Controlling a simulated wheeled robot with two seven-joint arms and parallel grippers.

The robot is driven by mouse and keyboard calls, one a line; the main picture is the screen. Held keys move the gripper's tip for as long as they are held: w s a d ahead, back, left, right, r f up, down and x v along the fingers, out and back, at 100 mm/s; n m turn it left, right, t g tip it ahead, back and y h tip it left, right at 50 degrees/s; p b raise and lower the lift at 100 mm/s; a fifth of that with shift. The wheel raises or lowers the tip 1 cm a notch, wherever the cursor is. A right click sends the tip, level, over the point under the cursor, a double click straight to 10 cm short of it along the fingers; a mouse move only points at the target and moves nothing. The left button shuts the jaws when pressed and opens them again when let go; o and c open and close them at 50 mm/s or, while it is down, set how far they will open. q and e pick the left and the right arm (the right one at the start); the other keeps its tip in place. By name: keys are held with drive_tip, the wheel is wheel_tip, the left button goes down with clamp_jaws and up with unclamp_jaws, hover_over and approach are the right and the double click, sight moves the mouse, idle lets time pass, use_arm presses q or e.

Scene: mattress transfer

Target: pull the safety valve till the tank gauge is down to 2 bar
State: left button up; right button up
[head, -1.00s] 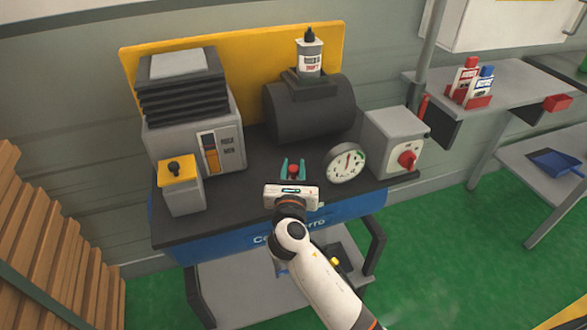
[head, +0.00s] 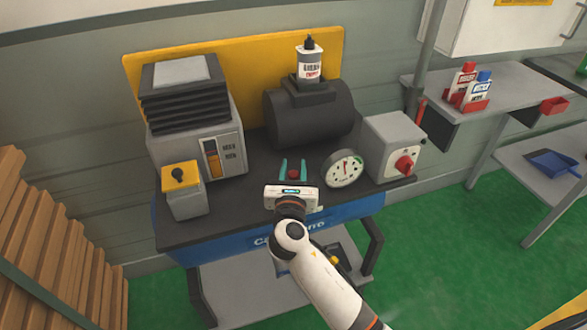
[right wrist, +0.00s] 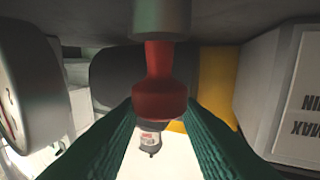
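The safety valve's red knob (head: 293,174) sits in front of the dark tank (head: 310,112). In the right wrist view the red knob (right wrist: 160,98) is on a red stem below a grey collar. My right gripper (head: 293,165) is open, with one green finger on each side of the knob. Small gaps show beside the knob in the head view; contact is hard to judge in the wrist view. The round gauge (head: 343,169) faces up, its needle pointing roughly upward; its numbers are too small to read. My left gripper is not in view.
A grey box with a red rotary switch (head: 404,165) stands right of the gauge. A grey machine with black bellows (head: 185,95) and a yellow-topped box (head: 181,190) stand at the left. A bottle (head: 309,65) sits on the tank.

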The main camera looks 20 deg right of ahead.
drive_tip(key=shift+o, duration=1)
drive_tip(key=shift+s+a, duration=0.1)
drive_tip(key=shift+s, duration=0.1)
drive_tip(key=b+v, duration=0.1)
drive_tip(key=v, duration=1)
drive_tip(key=shift+s, duration=0.3)
